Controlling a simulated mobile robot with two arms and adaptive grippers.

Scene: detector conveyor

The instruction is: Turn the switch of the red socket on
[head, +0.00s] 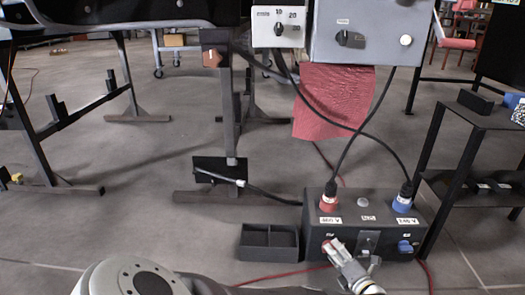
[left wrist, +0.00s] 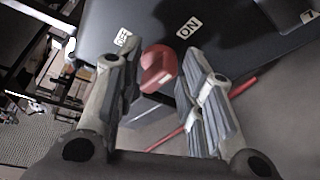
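The black power box (head: 375,203) stands on the floor at lower right in the head view. The red socket (head: 330,202) with a cable plugged in is on its top left. Its red switch (left wrist: 158,68) shows in the left wrist view on the dark box face, near an "OFF" label (left wrist: 122,38) and an "ON" label (left wrist: 188,27). My left gripper (head: 336,247) is at the box front, mostly covering the switch in the head view. In the left wrist view its fingers (left wrist: 157,90) are apart, one on each side of the switch; contact is unclear. My right gripper is not in view.
A blue socket (head: 403,200) and blue switch (head: 405,247) are on the box's right. A black open tray (head: 268,254) sits just left of the box. Cables hang from the grey control box (head: 370,35) above. A black shelf (head: 478,120) stands at right.

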